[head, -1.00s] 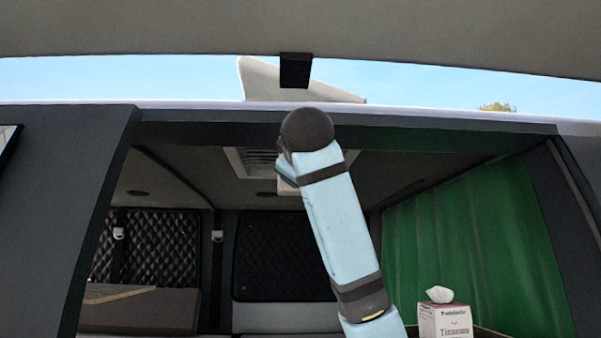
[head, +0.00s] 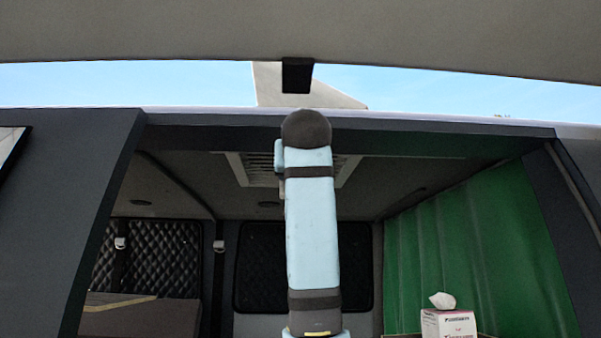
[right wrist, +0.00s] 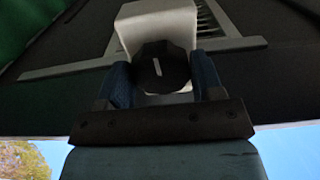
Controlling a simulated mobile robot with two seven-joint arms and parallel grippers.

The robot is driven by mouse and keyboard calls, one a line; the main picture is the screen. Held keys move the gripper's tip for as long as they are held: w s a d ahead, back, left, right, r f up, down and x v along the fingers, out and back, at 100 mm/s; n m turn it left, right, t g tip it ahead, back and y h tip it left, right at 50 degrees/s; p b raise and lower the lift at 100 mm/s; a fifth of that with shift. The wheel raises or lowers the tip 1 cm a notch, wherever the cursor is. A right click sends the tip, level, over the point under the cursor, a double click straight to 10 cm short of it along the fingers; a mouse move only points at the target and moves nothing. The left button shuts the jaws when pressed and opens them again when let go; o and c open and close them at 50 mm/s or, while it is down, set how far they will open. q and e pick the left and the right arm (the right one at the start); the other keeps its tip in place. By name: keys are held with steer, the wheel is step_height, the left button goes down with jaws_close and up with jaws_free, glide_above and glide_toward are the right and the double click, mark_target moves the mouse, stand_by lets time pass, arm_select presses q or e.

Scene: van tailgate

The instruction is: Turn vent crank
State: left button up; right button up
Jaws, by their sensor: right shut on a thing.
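The roof vent (head: 246,168) is a pale slatted frame in the van ceiling, partly hidden behind my right arm in the head view. In the right wrist view the vent frame (right wrist: 75,68) shows with a white housing (right wrist: 155,22) in front of it. The vent crank (right wrist: 160,64) is a dark, many-sided knob with a white line on it, below the housing. My right gripper (right wrist: 165,82) has its blue fingers on both sides of the knob and is shut on it. My right arm hides the gripper and crank in the head view. My left gripper is not in view.
The raised tailgate (head: 440,35) spans the top, with a dark latch block (head: 297,75) hanging from it. The van's upper opening edge lies just behind my arm. A green curtain (head: 470,250) hangs at right, with a tissue box (head: 448,323) below.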

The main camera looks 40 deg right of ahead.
steer(key=m+p, duration=0.2)
steer(key=m, duration=0.3)
steer(key=m+p, duration=0.2)
steer(key=m, duration=0.4)
steer(key=m+p, duration=0.1)
steer(key=m, duration=0.5)
steer(key=shift+w+a+r+p, duration=0.15)
steer(key=shift+a+r+p, duration=0.1)
steer(key=shift+p, duration=0.15)
steer(key=shift+m, duration=0.3)
steer(key=o, duration=0.9)
